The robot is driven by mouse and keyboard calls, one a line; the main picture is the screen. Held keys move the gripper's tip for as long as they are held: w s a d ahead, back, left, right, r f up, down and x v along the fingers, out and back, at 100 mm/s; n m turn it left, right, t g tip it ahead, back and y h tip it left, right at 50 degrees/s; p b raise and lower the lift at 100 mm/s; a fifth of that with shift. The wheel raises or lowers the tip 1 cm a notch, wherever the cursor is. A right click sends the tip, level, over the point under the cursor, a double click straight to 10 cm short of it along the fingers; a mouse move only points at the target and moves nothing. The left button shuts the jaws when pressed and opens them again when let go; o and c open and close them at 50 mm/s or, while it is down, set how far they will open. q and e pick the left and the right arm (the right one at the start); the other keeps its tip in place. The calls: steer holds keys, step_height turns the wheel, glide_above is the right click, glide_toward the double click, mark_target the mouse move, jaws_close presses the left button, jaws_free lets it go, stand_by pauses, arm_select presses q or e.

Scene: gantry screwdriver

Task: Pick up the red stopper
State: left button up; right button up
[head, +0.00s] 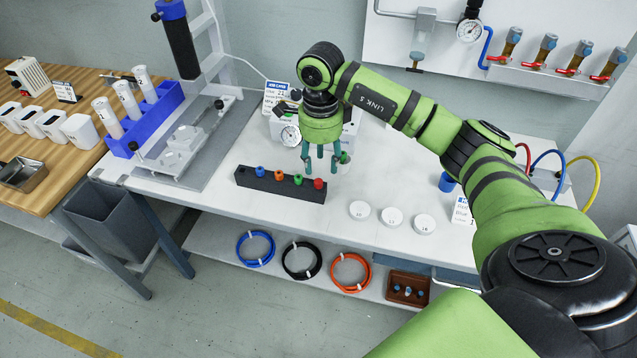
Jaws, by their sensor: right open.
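The red stopper (318,183) sits at the right end of a black block (245,178) on the white table. Blue, orange and green stoppers stand in a row to its left in the same block. My right gripper (321,170) points down above the right part of the block, with its fingers spread and nothing seen between them. Its fingertips are close to the red and green stoppers; I cannot tell whether they touch. My left gripper is not in view.
Three white round lids (392,217) lie to the right of the block. A labelled box with a gauge (291,135) stands behind my right gripper. A blue rack with white tubes (150,118) is at the left. The table (260,215) is clear in front of the block.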

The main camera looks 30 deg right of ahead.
mark_target(319, 181)
steer(key=f, duration=0.3)
steer(key=f+p, duration=0.1)
steer(key=f, duration=0.2)
steer(key=shift+w+a, duration=0.1)
steer(key=shift+a, duration=0.1)
steer(key=shift+r, duration=0.1)
steer(key=c, duration=0.8)
